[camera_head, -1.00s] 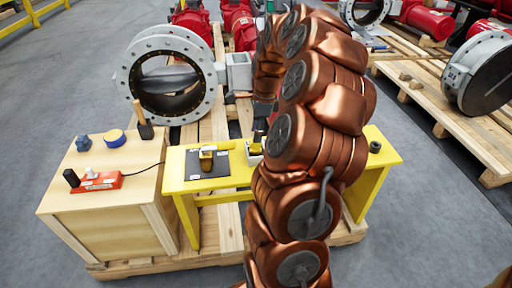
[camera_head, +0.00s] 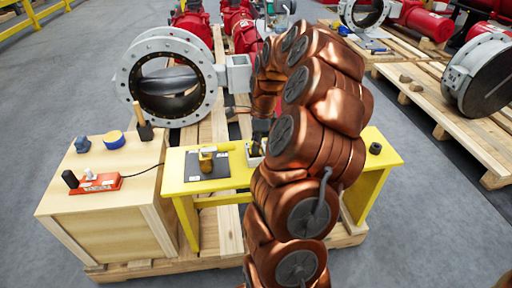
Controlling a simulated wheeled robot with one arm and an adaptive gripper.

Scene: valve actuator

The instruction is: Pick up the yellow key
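A yellow table (camera_head: 232,182) stands in the middle of the camera_head view. A small yellow piece (camera_head: 206,160) stands on a dark mat (camera_head: 196,174) on its left part; I cannot tell whether it is the yellow key. To its right is a small pale box (camera_head: 249,161) with dark and yellowish contents too small to make out. My gripper (camera_head: 257,144) is low over or at this box, partly hidden by my copper arm. Whether its fingers are open or shut, or hold anything, cannot be made out.
A wooden cabinet (camera_head: 110,215) at left carries a red device (camera_head: 95,184) with a cable, a blue-and-yellow roll (camera_head: 114,140) and a mallet (camera_head: 141,125). A dark ring (camera_head: 375,148) sits on the table's right end. A large flanged valve (camera_head: 170,75) stands behind.

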